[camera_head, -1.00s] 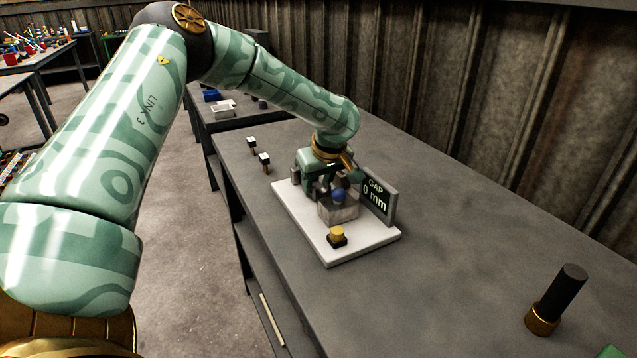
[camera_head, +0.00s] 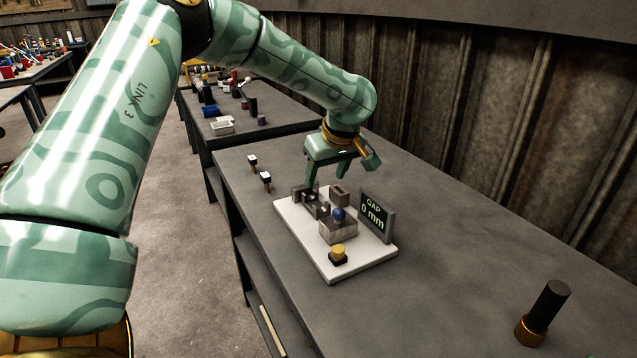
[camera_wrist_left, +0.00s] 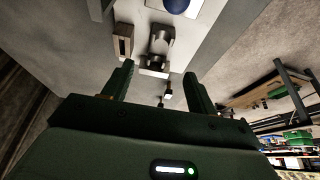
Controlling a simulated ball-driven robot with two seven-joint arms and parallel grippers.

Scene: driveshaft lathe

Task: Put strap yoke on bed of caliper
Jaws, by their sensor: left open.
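The caliper is a white base plate (camera_head: 368,262) on the grey bench, with grey blocks, a blue ball (camera_head: 338,214) on a pale block, a yellow button (camera_head: 338,252) and a display (camera_head: 374,215) reading "GAP 0 mm". A dark metallic piece (camera_head: 319,207), which looks like the strap yoke, sits among the grey blocks at the plate's far side. It also shows in the left wrist view (camera_wrist_left: 160,42). Whether it lies flat on the bed I cannot tell. My left gripper (camera_head: 335,180) is open and empty, above the caliper's far end. My right gripper is not in view.
Two white-topped pegs (camera_head: 266,179) stand left of the plate near the bench edge. A black cylinder with a brass foot (camera_head: 543,314) stands at front right. Another table behind holds trays (camera_head: 222,126) and small items. The bench right of the display is clear.

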